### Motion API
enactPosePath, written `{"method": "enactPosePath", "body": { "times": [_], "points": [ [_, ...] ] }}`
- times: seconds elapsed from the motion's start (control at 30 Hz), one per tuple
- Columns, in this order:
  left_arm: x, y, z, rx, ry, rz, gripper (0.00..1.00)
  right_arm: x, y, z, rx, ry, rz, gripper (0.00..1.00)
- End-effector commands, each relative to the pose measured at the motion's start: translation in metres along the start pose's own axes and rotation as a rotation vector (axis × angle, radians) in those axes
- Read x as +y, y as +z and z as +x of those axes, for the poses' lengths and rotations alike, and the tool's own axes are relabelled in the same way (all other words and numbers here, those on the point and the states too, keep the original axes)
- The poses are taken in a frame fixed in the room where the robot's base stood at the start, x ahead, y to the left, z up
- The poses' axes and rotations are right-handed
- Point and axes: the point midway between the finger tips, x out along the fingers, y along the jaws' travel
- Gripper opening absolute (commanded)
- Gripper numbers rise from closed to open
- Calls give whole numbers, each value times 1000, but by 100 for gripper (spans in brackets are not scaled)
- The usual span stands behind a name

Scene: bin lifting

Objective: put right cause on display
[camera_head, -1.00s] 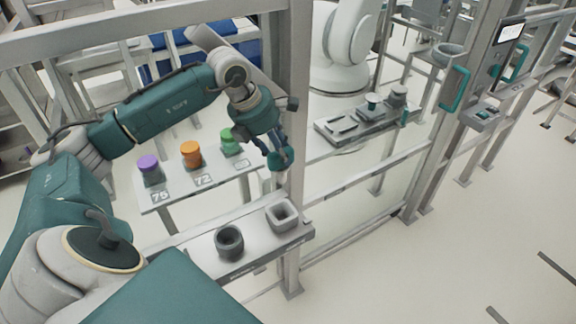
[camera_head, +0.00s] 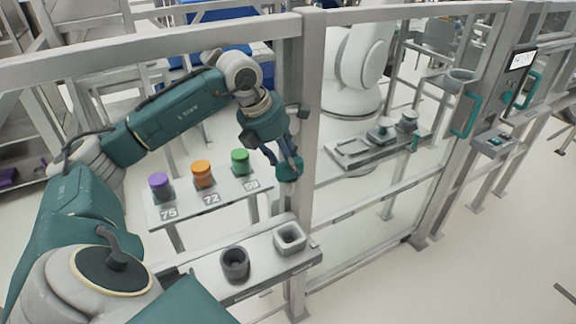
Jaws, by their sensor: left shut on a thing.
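My left gripper (camera_head: 287,163), at the end of the teal arm, points down beside the grey frame post. It is shut on a small rounded teal thing (camera_head: 291,172), mostly hidden by the fingers. The held thing is above the gap between the numbered stand (camera_head: 235,192) and the front ledge. On the stand are a purple-topped jar (camera_head: 160,185), an orange-topped jar (camera_head: 202,173) and a green-topped jar (camera_head: 240,161), with number labels before them. I cannot tell which thing the task calls the right cause. My right gripper is out of view.
The front ledge (camera_head: 205,267) holds a dark round cup (camera_head: 235,263) and a pale square cup (camera_head: 289,238). A grey post (camera_head: 308,100) and rails stand close to my gripper. Behind the rails is a tray (camera_head: 350,152) with small items. Open floor lies at right.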

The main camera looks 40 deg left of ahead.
Motion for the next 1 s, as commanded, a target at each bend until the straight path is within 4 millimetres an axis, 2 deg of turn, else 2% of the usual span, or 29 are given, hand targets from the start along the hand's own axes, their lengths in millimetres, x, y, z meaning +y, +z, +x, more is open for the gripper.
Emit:
{"method": "enactPosePath", "body": {
  "times": [0.6, 1.0],
  "points": [
    [0, 14, -33, -3, 1, 0, 0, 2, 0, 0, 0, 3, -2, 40],
    [-2, 14, -31, -1, -6, 14, 0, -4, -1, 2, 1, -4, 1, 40]
  ]
}}
